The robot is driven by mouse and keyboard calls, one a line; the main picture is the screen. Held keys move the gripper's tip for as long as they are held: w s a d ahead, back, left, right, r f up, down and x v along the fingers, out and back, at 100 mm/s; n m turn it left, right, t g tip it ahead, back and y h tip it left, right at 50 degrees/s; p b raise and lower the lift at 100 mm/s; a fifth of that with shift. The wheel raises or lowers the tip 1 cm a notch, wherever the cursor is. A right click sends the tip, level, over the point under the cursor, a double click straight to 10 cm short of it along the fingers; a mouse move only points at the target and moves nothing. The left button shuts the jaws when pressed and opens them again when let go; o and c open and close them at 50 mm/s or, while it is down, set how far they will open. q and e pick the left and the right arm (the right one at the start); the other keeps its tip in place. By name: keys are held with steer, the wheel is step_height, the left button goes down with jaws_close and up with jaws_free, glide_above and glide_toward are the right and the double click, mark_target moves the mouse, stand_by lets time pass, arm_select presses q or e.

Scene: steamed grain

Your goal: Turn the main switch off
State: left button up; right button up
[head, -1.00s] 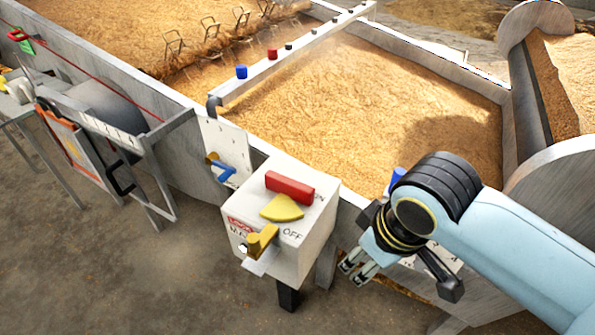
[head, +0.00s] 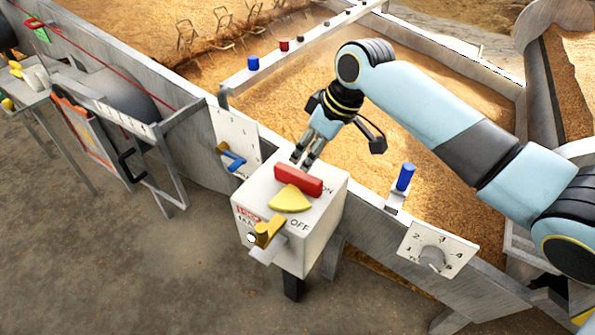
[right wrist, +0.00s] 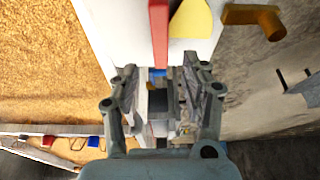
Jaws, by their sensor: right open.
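The main switch is a white box (head: 290,222) on a dark leg, with ON and OFF marked on its top. Its red handle (head: 298,180) lies with its right end by ON; a yellow sector (head: 290,199) shows beside it, towards OFF. A brass-coloured lever (head: 268,232) sticks out of the box's front. My right gripper (head: 303,159) is open and empty just behind the handle, above the box's far edge. In the right wrist view the red handle (right wrist: 158,35) stands ahead of the open fingers (right wrist: 163,78), apart from them. My left gripper is not in view.
A grain-filled trough (head: 430,140) lies behind the box. A numbered dial panel (head: 437,251) and a blue knob (head: 405,176) sit to its right, and a blue lever (head: 231,157) to its left. The floor (head: 130,270) in front is clear.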

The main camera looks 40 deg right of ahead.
mark_target(297, 172)
steer(key=b+x, duration=0.1)
steer(key=x, duration=0.7)
steer(key=shift+w+b, duration=0.1)
steer(key=shift+b, duration=0.3)
jaws_close()
